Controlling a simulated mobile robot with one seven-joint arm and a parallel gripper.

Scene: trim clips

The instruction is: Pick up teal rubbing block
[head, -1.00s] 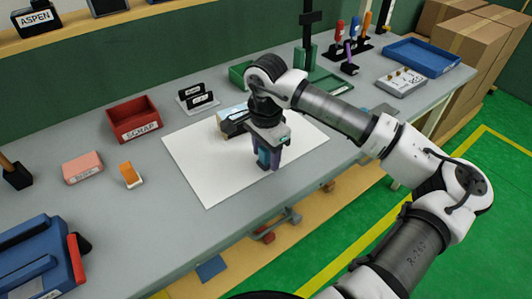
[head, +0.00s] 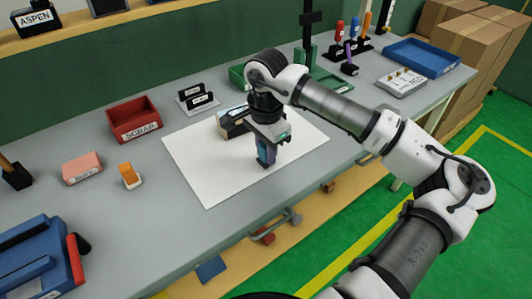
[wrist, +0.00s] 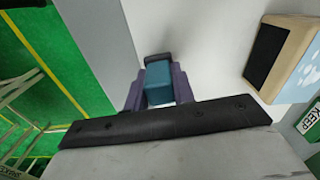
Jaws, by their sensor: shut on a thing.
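The teal rubbing block (wrist: 159,84) sits between the two purple fingers of my gripper in the wrist view. My gripper (head: 266,156) is shut on the block, over the right part of the white sheet (head: 208,178) on the bench. In the head view the fingers hide most of the block, and I cannot tell whether its underside touches the sheet.
A wood-and-black block (head: 232,127) stands on the sheet close behind my gripper; it also shows in the wrist view (wrist: 285,55). A red SCRAP bin (head: 134,119), a pink block (head: 82,168) and an orange-and-white piece (head: 130,176) are at left. The sheet's front left is clear.

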